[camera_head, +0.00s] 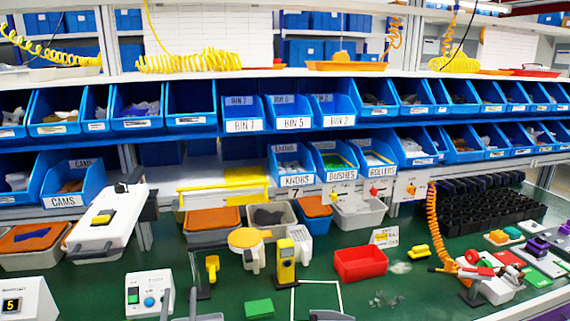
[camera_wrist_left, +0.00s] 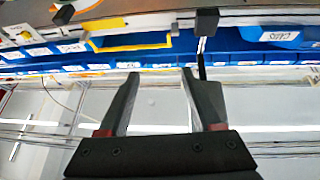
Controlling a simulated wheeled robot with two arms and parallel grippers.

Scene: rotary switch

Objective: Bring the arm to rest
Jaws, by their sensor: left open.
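My left gripper (camera_head: 180,293) shows at the bottom of the head view, left of centre, with two dark fingers pointing up. In the left wrist view the same gripper (camera_wrist_left: 161,75) has its long grey fingers spread apart, with nothing held between them. In the head view, small white panels with a red knob (camera_head: 377,188) and another knob (camera_head: 411,189) sit at the back of the bench, below the bins. The gripper is well in front of them and apart from them. My right gripper is not recognisable in either view.
A white control box (camera_head: 150,296) with green and blue buttons stands just left of my left gripper. A yellow post (camera_head: 286,262), a red bin (camera_head: 360,263) and a white device (camera_head: 103,222) stand on the green bench (camera_head: 400,296). Blue bins (camera_head: 192,104) line the back.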

